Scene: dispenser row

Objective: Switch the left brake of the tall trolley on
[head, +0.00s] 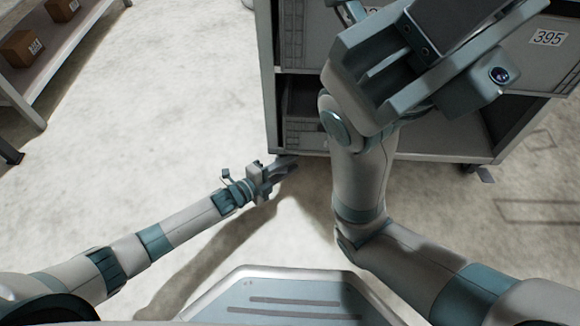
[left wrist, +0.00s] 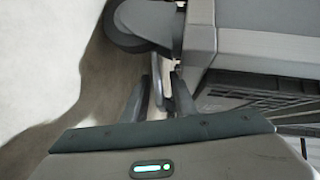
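The tall trolley (head: 270,90) is a grey frame with bins, right of centre in the head view. My left gripper (head: 282,171) is low at its near left corner, by the left caster. In the left wrist view a dark caster wheel (left wrist: 138,24) lies just ahead of the left gripper (left wrist: 159,78). Its fingers are apart, with a thin grey piece, perhaps the left brake lever, between them; contact is unclear. The brake's position cannot be made out. My right gripper (head: 350,45) is raised high before the trolley; its fingers are not clear.
A low shelf (head: 55,65) with brown boxes (head: 22,47) stands at the far left. A caster (head: 485,173) shows at the trolley's right corner. The pale floor between shelf and trolley is clear. A dark bin (left wrist: 265,90) is close right of my left gripper.

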